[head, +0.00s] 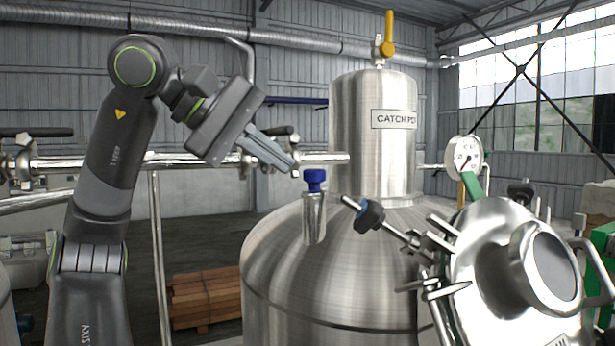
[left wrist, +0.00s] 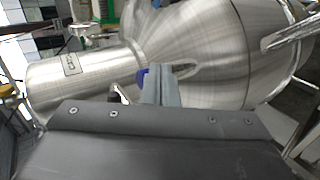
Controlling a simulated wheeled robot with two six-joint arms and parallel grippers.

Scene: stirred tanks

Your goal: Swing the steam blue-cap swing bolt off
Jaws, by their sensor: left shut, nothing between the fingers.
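In the head view, a bright blue cap (head: 315,180) sits on an upright metal stem by the tank dome. Left of a round steel lid (head: 480,255), a swing bolt with a dark, bluish knob (head: 370,215) slants out over the dome. I cannot tell for sure which is the steam one; a lid label at the bottom edge is cut off. My left gripper (head: 291,167) is shut and empty, its tips just above and left of the bright blue cap. In the left wrist view, blue (left wrist: 142,77) shows beside the fingers, partly hidden; contact cannot be told. My right gripper is out of view.
The catch pot (head: 345,145) rises behind the blue cap, with a yellow-handled valve (head: 389,36) on top. A steel pipe (head: 90,164) runs behind my left arm. A gauge (head: 463,158) stands near the lid. Open air lies above the dome's left side.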

